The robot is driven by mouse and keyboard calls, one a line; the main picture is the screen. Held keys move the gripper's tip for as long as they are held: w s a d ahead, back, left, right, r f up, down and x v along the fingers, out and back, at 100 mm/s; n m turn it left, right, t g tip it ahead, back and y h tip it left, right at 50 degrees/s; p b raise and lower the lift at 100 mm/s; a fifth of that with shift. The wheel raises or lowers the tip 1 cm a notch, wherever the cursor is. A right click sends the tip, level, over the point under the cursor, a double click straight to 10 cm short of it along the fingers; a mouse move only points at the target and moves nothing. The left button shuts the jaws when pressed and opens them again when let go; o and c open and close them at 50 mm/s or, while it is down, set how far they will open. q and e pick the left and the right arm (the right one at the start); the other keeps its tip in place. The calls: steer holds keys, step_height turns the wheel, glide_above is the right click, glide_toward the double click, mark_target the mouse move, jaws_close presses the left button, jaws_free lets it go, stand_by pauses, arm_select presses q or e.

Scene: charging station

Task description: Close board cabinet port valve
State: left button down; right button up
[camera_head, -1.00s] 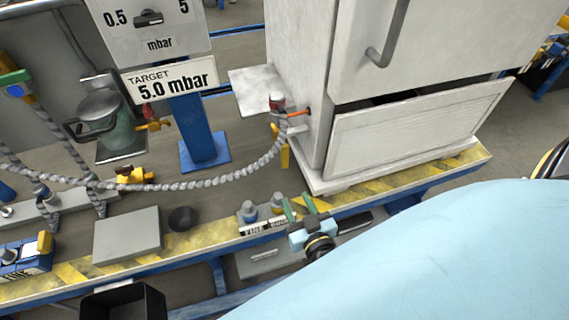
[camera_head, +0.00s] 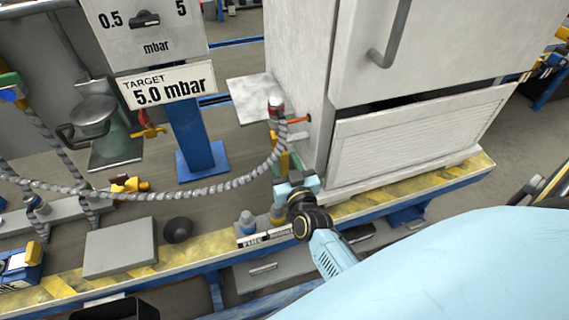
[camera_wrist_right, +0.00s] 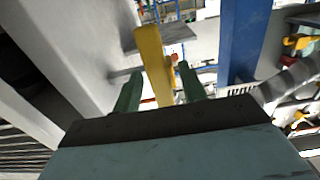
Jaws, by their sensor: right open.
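The white board cabinet (camera_head: 300,60) stands on the bench, and a grey braided hose (camera_head: 235,184) runs to a port on its left side. A yellow valve handle (camera_head: 283,162) hangs down below that port. In the right wrist view the yellow handle (camera_wrist_right: 152,62) extends upright ahead of the jaws. My right gripper (camera_head: 291,170) is just below the port, with its green fingers partly overlapping the handle. In the right wrist view the open right gripper (camera_wrist_right: 160,84) has a finger on each side of the handle. Contact cannot be told. My left gripper is out of view.
A sign reading "TARGET 5.0 mbar" (camera_head: 168,86) is on a blue post (camera_head: 198,140) to the left. Another yellow valve (camera_head: 150,131) sits by a metal canister (camera_head: 92,122). A grey plate (camera_head: 120,247) and dark cup (camera_head: 178,230) lie near the yellow-striped edge.

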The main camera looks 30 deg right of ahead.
steer(key=shift+w+d, duration=0.1)
steer(key=shift+w, duration=0.1)
jaws_close()
stand_by(0.4)
